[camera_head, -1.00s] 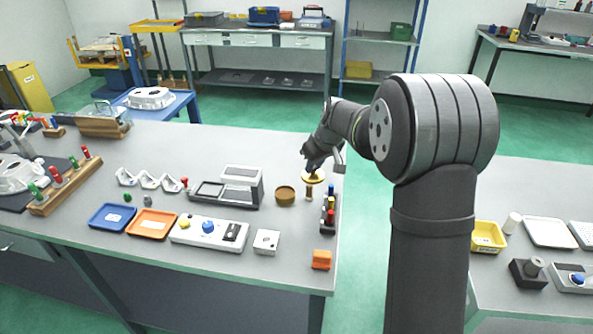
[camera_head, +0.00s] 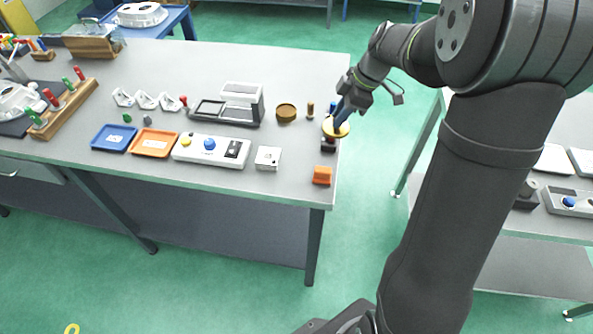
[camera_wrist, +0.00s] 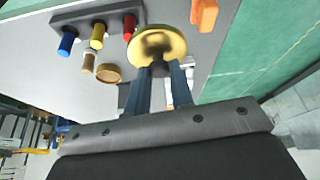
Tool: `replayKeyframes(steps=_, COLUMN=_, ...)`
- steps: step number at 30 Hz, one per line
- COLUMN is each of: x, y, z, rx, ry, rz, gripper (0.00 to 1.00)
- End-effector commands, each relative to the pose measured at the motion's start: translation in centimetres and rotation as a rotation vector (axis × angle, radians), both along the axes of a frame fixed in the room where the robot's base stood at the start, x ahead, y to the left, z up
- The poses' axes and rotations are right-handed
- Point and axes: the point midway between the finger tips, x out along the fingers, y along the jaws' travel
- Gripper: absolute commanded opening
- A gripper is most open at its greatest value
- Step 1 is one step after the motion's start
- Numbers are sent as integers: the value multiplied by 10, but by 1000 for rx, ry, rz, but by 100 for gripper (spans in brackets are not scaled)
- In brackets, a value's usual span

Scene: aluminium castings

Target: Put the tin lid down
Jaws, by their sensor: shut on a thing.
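My gripper (camera_head: 337,118) is shut on the tin lid (camera_head: 336,128), a round gold disc. It holds the lid above the dark peg rack near the table's right edge. The height of the lid over the table is hard to tell.
The rack (camera_head: 328,146) with blue, yellow and red pegs is partly hidden by the lid. A small wooden peg (camera_head: 310,109) stands between tin and rack. An orange block (camera_head: 322,175) and a white switch box (camera_head: 268,158) lie nearer the front edge.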

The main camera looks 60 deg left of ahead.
Motion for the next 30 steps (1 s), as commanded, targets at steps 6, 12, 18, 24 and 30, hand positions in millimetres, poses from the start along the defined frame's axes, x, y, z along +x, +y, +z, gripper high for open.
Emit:
replayKeyframes(steps=6, x=-23, y=-44, z=-1, rx=1, ry=0, rz=347, gripper=0)
replayKeyframes(steps=12, x=-39, y=-70, z=-1, rx=1, ry=0, rz=563, gripper=0)
replayKeyframes(steps=18, x=-50, y=-71, z=-8, rx=1, ry=0, rz=634, gripper=0)
replayKeyframes(steps=24, x=-78, y=-38, z=-34, rx=0, ry=1, rz=639, gripper=0)
replayKeyframes(steps=30, x=-105, y=-5, z=-59, rx=0, ry=1, rz=636, gripper=0)
